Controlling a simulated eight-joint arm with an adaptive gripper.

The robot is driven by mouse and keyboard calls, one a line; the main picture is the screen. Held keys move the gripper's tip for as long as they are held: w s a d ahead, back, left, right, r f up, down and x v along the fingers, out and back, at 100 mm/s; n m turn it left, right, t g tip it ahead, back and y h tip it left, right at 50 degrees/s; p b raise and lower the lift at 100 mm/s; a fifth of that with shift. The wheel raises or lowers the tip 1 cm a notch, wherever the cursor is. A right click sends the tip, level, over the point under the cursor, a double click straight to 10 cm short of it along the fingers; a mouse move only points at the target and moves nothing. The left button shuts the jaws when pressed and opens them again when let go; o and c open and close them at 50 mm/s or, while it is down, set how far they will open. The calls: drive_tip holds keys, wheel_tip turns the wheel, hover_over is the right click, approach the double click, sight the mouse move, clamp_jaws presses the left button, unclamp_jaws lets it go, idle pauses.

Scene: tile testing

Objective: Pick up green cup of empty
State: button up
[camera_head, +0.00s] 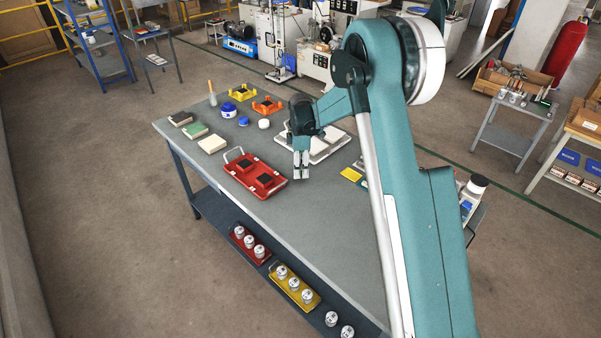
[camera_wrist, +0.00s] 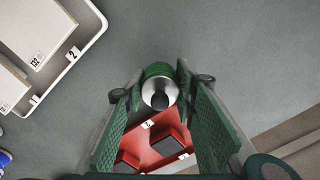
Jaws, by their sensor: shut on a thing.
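My gripper (camera_head: 301,172) points down over the table, just right of the red tray. In the wrist view its two green-padded fingers (camera_wrist: 160,80) are shut on the green cup (camera_wrist: 158,70), one finger on each side. The cup has a green outer wall and a shiny metal part with a dark round centre facing the camera. I cannot make out the cup in the head view. I cannot tell its exact height above the table.
The red tray (camera_head: 243,162) with two black blocks lies left of my gripper; it also shows below the cup in the wrist view (camera_wrist: 150,158). A white-framed tray (camera_head: 333,148) lies behind. Blue and white jars and orange holders stand farther back. The table's near right is clear.

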wheel_tip(320, 180, up, 8)
drive_tip(key=shift+f, duration=0.15)
